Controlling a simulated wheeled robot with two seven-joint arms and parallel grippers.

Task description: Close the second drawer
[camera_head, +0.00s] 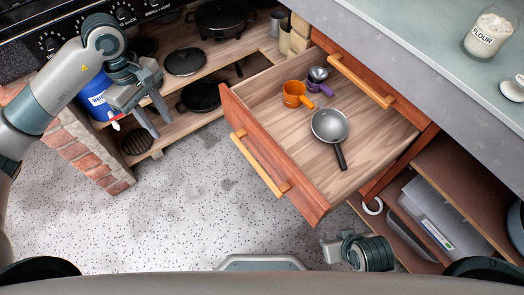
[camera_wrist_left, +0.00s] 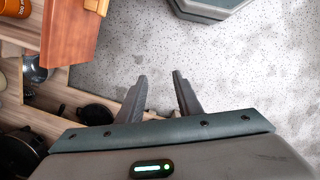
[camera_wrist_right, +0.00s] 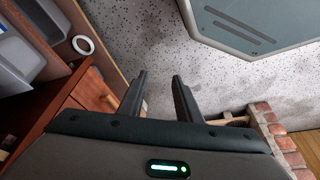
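The second drawer (camera_head: 275,165) is pulled far out below a shut top drawer (camera_head: 345,55). Its red-brown front carries a light wooden bar handle (camera_head: 258,163). Inside lie a grey pan (camera_head: 329,126), an orange cup (camera_head: 295,93) and a purple-handled scoop (camera_head: 318,80). My left gripper (camera_head: 135,125) is left of the drawer front, apart from it, open and empty; its fingers also show in the left wrist view (camera_wrist_left: 160,82). My right arm's end (camera_head: 345,250) is below the drawer's near corner; the right wrist view shows the gripper (camera_wrist_right: 160,80) open and empty.
Open shelves with a grey bin (camera_head: 440,220) stand right of the drawer. Speckled floor (camera_head: 200,215) before the drawer is clear.

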